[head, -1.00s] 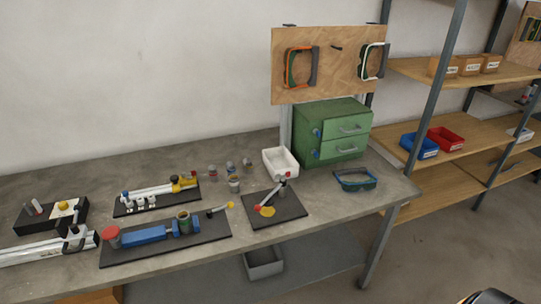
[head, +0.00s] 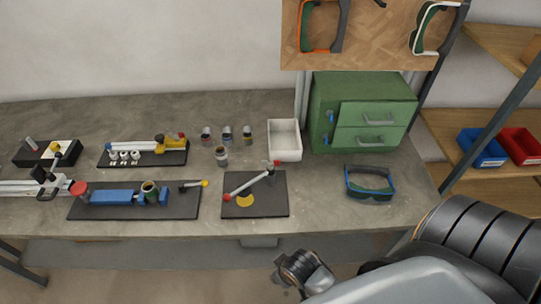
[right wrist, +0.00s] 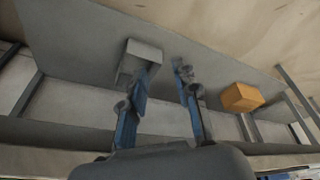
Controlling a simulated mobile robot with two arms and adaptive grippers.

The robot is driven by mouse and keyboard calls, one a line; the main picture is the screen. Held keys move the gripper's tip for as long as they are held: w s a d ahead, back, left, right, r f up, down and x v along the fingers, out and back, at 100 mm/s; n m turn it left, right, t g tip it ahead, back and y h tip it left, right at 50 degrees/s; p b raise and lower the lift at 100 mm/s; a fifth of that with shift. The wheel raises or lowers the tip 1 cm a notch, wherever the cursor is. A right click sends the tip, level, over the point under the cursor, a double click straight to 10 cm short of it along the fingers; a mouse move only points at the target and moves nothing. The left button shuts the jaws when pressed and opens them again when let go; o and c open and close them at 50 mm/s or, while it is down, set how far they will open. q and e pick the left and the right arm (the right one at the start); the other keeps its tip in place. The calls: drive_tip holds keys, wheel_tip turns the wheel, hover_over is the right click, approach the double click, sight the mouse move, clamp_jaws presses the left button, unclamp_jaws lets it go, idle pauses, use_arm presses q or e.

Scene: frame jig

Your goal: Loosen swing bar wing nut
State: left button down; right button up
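A black plate (head: 280,207) near the front of the bench carries a slanted metal bar (head: 247,184) with a red ball at its lower left end. A post with a red top (head: 277,164) stands at the bar's upper end, and a yellow disc (head: 245,201) lies under the bar. The wing nut is too small to make out. My right gripper is open and empty in the right wrist view (right wrist: 163,88), its two blue fingers apart, facing under the bench. In the head view my right arm reaches in at the lower right, in front of the bench edge. My left gripper is out of view.
A long black plate (head: 180,211) with a blue clamp (head: 112,196) lies left of the bar's plate. A white tray (head: 285,153), green drawer cabinet (head: 318,105) and goggles (head: 370,190) stand right and behind. A grey bin (right wrist: 142,52) and orange box (right wrist: 241,97) show below.

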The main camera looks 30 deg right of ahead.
drive_tip(key=w+a+r+m+t, duration=0.1)
drive_tip(key=w+r+t, duration=0.3)
drive_tip(key=w+r, duration=0.55)
drive_tip(key=w+r+t, duration=0.5)
drive_tip(key=r, duration=0.9)
drive_tip(key=w+a+r+m+t, duration=0.1)
drive_tip(key=w+r+t, duration=0.3)
drive_tip(key=w+r, duration=0.55)
drive_tip(key=a+r+n+t+y, duration=0.3)
drive_tip(key=a+r+y, duration=0.25)
drive_tip(key=r, duration=0.55)
drive_tip(key=s+a+r+n+g+y, duration=0.1)
drive_tip(key=a+r+n+g+y, duration=0.3)
drive_tip(key=a+n+y, duration=0.5)
drive_tip(key=g+h+p, duration=0.1)
drive_tip(key=g+h, duration=1.4)
drive_tip(key=g, duration=0.1)
hover_over(271, 164)
wheel_tip(271, 164, down, 14)
drive_tip(key=shift+y, duration=0.25)
wheel_tip(271, 164, down, 12)
drive_tip(key=p, duration=0.3)
drive_tip(key=shift+w+r, duration=0.15)
drive_tip(key=shift+f, duration=0.7)
